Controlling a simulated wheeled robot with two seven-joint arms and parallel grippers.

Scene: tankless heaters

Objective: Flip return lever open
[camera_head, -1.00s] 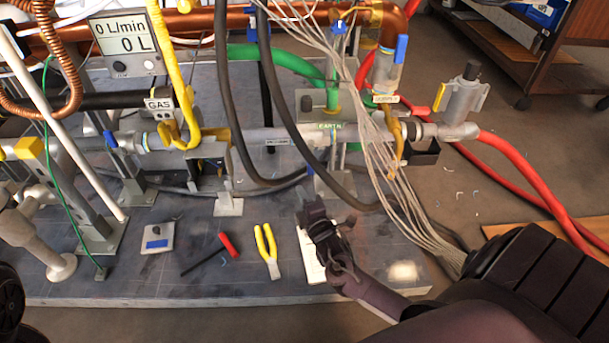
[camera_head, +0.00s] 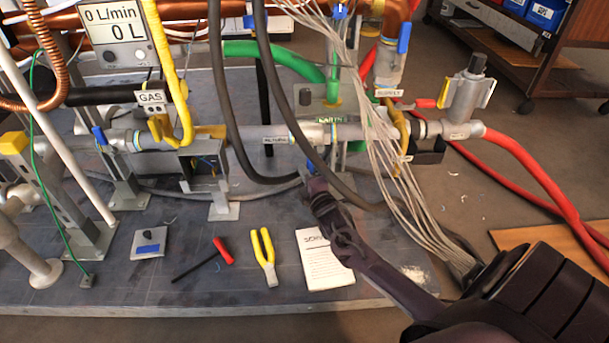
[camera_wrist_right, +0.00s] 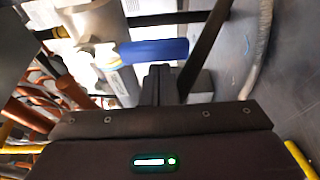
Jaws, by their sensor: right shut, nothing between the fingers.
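My right gripper (camera_head: 316,187) is shut and empty, just below the silver pipe whose label (camera_head: 276,140) seems to read RETURN. A small blue lever (camera_head: 310,167) hangs under that pipe at the fingertips. In the right wrist view the blue lever (camera_wrist_right: 153,51) lies sideways, just beyond the closed fingers (camera_wrist_right: 158,82). I cannot tell whether they touch. The pipe end beside the lever shows a silver fitting with a pale band. My left gripper is not in view.
Black hoses (camera_head: 232,120) and a bundle of grey wires (camera_head: 385,165) hang close around my right arm.

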